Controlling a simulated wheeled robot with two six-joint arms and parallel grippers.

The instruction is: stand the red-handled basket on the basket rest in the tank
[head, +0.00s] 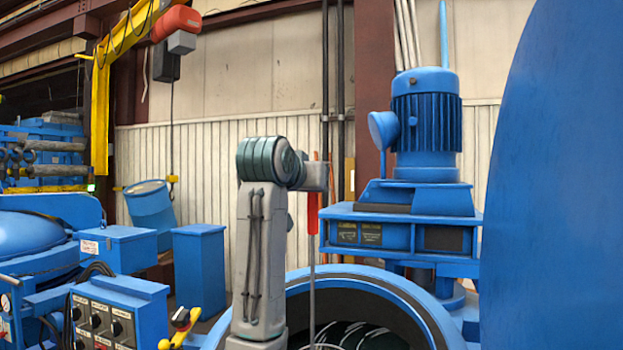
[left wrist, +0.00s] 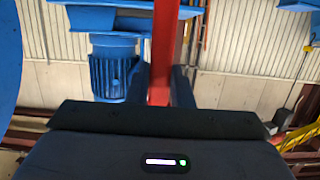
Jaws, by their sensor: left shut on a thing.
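My left gripper (head: 316,178) is above the round blue tank (head: 385,276), at the end of my raised grey arm. It is shut on the red handle (head: 312,214) of the basket. In the left wrist view the red handle (left wrist: 162,50) passes between the two dark fingers (left wrist: 161,88). A thin grey rod runs upright from the handle down into the tank mouth. The basket's body is not clearly seen; dark, pale-striped shapes show low in the opening. I cannot make out the basket rest. My right gripper is not in view.
A blue motor (head: 427,125) on a blue stand is behind the tank at right. A large blue disc-like surface (head: 560,180) fills the right side. A control box (head: 115,312), a blue post (head: 200,265) and a yellow hoist (head: 101,110) are at left.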

